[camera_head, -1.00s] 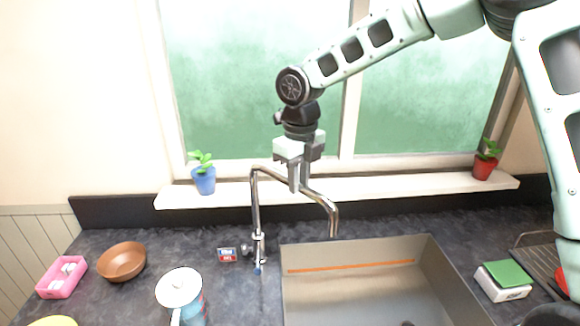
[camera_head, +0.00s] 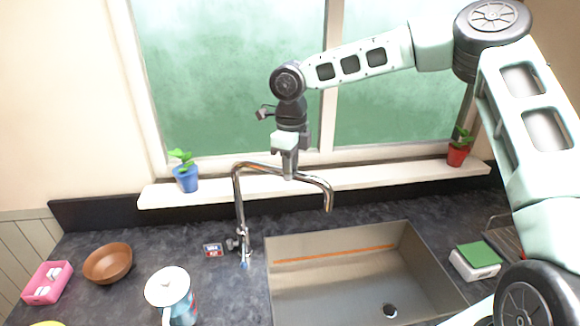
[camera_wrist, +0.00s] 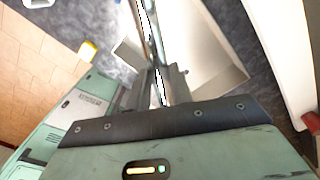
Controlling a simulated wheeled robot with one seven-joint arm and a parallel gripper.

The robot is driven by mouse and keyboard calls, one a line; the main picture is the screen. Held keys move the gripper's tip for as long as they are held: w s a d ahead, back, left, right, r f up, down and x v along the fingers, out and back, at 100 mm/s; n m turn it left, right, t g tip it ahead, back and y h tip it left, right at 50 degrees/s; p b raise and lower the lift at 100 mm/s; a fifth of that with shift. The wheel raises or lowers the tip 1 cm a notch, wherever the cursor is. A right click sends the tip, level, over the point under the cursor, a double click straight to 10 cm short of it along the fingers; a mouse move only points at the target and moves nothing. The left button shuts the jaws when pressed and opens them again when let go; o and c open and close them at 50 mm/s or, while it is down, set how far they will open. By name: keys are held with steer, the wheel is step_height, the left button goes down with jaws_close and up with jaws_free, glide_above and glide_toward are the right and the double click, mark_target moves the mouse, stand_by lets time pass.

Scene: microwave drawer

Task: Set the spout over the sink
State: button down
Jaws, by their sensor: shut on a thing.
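The chrome spout (camera_head: 312,180) rises from the faucet post (camera_head: 240,210) on the counter and bends right, its tip pointing down. My gripper (camera_head: 289,174) is shut on the spout's horizontal part from above, about midway along. In the wrist view the spout (camera_wrist: 151,35) runs between the fingers (camera_wrist: 158,90). The sink (camera_head: 330,275) is an open grey basin in the counter. The tip shows just above the basin's back rim in the head view; I cannot tell exactly whether it is over the basin.
The window sill behind holds a blue pot (camera_head: 187,179) and a red pot (camera_head: 457,155). A mug (camera_head: 172,292), brown bowl (camera_head: 108,263) and pink box (camera_head: 46,283) stand left of the sink. A green-topped box (camera_head: 476,260) stands to its right.

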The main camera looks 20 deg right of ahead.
steer(key=shift+w+d+r, duration=0.1)
steer(key=shift+w, duration=0.05)
steer(key=c, duration=1.3)
jaws_free()
steer(key=shift+o, duration=0.2)
step_height(320, 180, up, 17)
steer(key=b, duration=0.2)
steer(key=shift+r+b, duration=0.2)
steer(key=shift+b, duration=0.2)
